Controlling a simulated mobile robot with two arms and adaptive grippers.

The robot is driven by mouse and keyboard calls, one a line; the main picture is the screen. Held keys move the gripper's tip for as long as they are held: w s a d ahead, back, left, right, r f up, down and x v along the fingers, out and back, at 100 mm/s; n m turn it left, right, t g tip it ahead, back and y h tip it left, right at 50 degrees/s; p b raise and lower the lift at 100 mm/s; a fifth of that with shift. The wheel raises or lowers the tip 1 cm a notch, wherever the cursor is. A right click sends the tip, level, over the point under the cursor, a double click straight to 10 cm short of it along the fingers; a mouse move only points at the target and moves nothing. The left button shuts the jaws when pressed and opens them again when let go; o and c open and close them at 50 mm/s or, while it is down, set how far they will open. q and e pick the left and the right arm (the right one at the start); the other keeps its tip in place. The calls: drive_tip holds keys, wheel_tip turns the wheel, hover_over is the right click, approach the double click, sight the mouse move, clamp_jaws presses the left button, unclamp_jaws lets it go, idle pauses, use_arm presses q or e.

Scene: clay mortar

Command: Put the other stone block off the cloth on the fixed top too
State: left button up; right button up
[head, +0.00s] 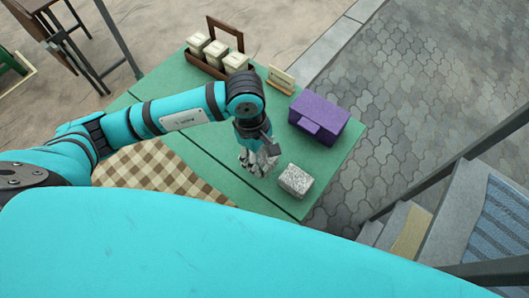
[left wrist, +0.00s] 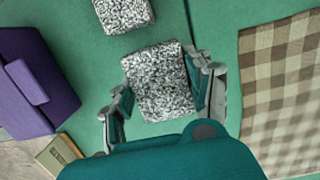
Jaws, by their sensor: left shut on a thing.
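My left gripper (left wrist: 163,95) is shut on a speckled grey stone block (left wrist: 158,78), with one finger on each side of it. In the head view the gripper (head: 259,160) is over the green table top (head: 330,160), and its fingers mostly hide this block. I cannot tell whether the block touches the table. The second speckled stone block (head: 295,180) stands on the green top just right of the gripper; it also shows at the top of the left wrist view (left wrist: 124,12). The brown checked cloth (head: 150,172) lies to the left, apart from both blocks. My right gripper is not in view.
A purple box (head: 320,113) stands right of my gripper. A small wooden stand (head: 281,78) and a wooden carrier (head: 212,67) with white containers are at the back. A seam runs across the table between cloth and blocks. Steps (head: 440,215) lie beyond the right edge.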

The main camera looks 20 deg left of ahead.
sight(265, 158)
use_arm(q)
drive_tip(key=shift+w+d, duration=0.2)
drive_tip(key=shift+w, duration=0.55)
drive_tip(key=shift+w+f+p, duration=0.2)
drive_tip(key=shift+f+p, duration=0.1)
drive_tip(key=shift+f, duration=1.55)
drive_tip(key=shift+f, duration=0.15)
drive_tip(key=o, duration=1.6)
drive_tip(key=shift+c, duration=0.2)
drive_tip(key=r, duration=0.4)
drive_tip(key=a+r, duration=0.1)
drive_tip(key=r, duration=0.7)
drive_tip(key=shift+w+a+r, duration=0.1)
drive_tip(key=shift+w+a, duration=0.15)
drive_tip(key=shift+a, duration=0.05)
